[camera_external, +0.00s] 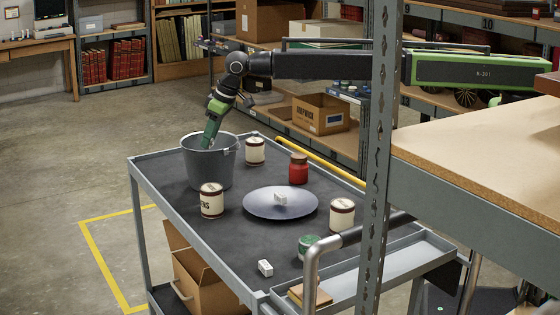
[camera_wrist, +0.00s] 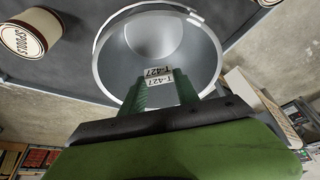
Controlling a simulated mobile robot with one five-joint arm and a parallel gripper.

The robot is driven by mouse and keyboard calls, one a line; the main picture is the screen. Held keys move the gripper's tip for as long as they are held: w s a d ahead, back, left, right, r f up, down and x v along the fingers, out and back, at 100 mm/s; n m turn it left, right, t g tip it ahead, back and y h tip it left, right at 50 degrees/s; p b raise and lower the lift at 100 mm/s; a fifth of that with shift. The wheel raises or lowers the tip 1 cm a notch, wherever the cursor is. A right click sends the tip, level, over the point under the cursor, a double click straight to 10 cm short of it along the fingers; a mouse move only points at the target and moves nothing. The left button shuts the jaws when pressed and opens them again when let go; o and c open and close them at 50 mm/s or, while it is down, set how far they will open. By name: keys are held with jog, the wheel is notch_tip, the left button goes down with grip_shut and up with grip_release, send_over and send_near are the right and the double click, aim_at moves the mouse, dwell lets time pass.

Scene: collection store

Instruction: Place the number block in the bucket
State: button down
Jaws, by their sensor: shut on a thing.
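The grey metal bucket (camera_external: 208,168) stands at the far left end of the cart top. My gripper (camera_external: 209,140) points down into its mouth, and the rim hides the fingertips. In the wrist view, my gripper (camera_wrist: 160,92) is shut on a small white number block (camera_wrist: 157,74) marked T-427. The block is over the inside of the bucket (camera_wrist: 212,62); its height above the bottom is hard to tell. The block is hidden in the outside view.
A similar white block (camera_external: 280,199) sits on a round dark plate (camera_external: 258,208), another white block (camera_external: 265,268) near the cart's front. Cream tins (camera_external: 212,200), a red jar (camera_external: 298,168) and a green-topped tin (camera_external: 307,246) stand around. A shelf post (camera_external: 376,160) stands in front.

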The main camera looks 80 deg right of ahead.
jog(key=c, duration=0.8)
grip_release()
notch_tip(320, 180, up, 7)
jog(key=p, duration=0.7)
jog(key=shift+r, duration=0.2)
jog(key=shift+f, duration=0.2)
